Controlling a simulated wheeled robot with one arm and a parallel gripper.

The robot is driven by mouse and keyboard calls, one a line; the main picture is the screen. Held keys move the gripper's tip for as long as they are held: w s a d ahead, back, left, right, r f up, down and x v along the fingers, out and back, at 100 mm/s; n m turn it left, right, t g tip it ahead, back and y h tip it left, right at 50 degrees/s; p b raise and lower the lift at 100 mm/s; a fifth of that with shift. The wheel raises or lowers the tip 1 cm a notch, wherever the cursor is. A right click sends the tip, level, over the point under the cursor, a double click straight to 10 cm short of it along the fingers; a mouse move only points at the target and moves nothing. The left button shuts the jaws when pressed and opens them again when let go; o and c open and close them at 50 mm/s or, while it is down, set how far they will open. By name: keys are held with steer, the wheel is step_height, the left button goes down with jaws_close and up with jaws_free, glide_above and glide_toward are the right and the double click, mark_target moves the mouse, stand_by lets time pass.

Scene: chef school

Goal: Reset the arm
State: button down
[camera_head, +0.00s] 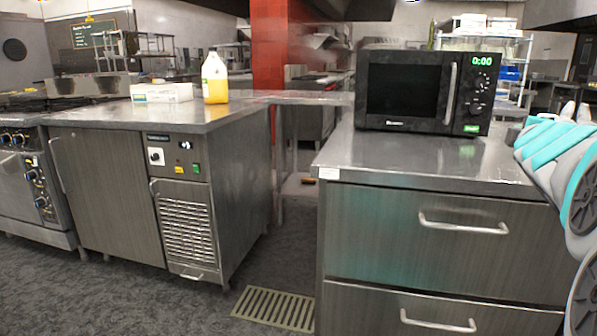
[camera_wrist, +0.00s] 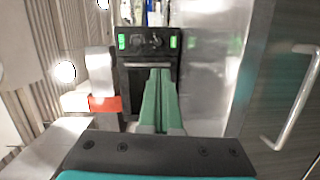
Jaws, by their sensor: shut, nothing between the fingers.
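My arm (camera_head: 560,165), grey and teal, is at the right edge of the head view, beside the right steel counter. My gripper (camera_wrist: 160,75) shows in the wrist view as two long green fingers lying together, with nothing between them. Its fingertips appear in front of a black appliance (camera_wrist: 140,47) with green lights. How far apart they are cannot be told. The gripper cannot be made out in the head view.
A black microwave (camera_head: 415,92) stands on the right steel counter (camera_head: 345,155), which has drawers below. The left counter (camera_head: 110,118) holds a yellow bottle (camera_head: 215,80) and a white box (camera_head: 161,92). A floor grate (camera_head: 272,307) lies between them. Dark floor is clear in front.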

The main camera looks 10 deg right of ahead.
steer(key=s+a+f+m+g+y, duration=0.3)
steer(key=a+f+m+g, duration=0.1)
steer(key=a+f, duration=0.8)
steer(key=s+a+f+m+g+y, duration=0.35)
steer(key=a+f, duration=0.65)
steer(key=f, duration=0.4)
steer(key=s+a+f+m+g+y, duration=0.1)
steer(key=s+a+f+g, duration=0.3)
steer(key=s+a, duration=0.5)
steer(key=s+a+f+m+g+y, duration=0.1)
steer(key=s+a+f+g+y, duration=0.2)
steer(key=s+a+f, duration=0.4)
steer(key=s+a+g, duration=0.1)
steer(key=s+a, duration=0.2)
steer(key=s, duration=0.3)
steer(key=shift+s+a+f, duration=0.2)
steer(key=shift+s+a, duration=0.1)
steer(key=shift+s, duration=0.05)
